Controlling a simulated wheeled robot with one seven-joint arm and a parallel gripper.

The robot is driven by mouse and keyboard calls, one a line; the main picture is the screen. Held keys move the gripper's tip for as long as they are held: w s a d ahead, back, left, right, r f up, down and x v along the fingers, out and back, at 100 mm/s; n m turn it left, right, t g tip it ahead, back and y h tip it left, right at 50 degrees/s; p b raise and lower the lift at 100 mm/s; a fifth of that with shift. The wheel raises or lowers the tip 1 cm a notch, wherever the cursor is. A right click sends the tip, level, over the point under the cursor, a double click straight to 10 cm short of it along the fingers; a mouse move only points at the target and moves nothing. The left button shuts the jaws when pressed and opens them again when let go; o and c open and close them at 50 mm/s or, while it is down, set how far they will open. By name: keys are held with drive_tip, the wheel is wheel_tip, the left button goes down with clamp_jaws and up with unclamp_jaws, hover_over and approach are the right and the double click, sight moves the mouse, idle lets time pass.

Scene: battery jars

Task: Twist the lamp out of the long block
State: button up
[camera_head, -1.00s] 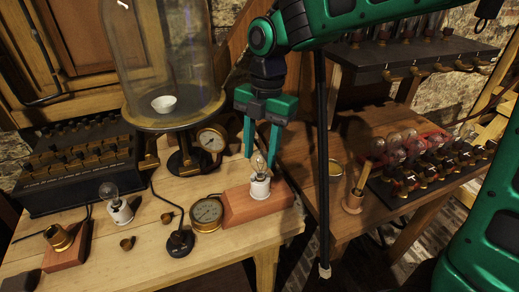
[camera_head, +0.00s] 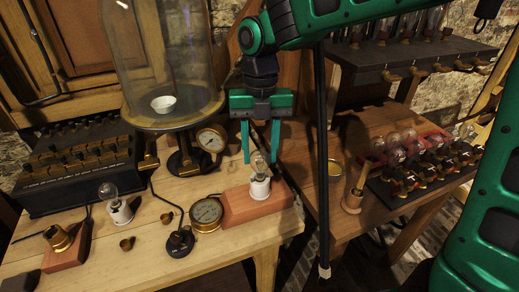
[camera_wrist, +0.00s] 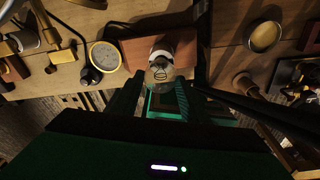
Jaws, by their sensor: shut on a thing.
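The long block (camera_head: 232,207) is a reddish wooden block lying on the light wooden table, with a white round socket (camera_head: 259,189) on top. A clear glass lamp (camera_head: 258,164) stands upright in that socket. My gripper (camera_head: 260,159) points down over it, its two green fingers on either side of the glass, shut on the lamp. In the wrist view the lamp (camera_wrist: 160,72) sits between my fingertips, above the white socket (camera_wrist: 162,50) and the block (camera_wrist: 133,53). The exact finger contact is partly hidden.
A brass gauge (camera_head: 207,212) stands close left of the block. A glass bell jar (camera_head: 160,60) on a stand rises behind left.

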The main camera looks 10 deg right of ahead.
drive_tip(key=shift+n, duration=0.6)
drive_tip(key=shift+r, duration=1.25)
drive_tip(key=shift+r, duration=2.45)
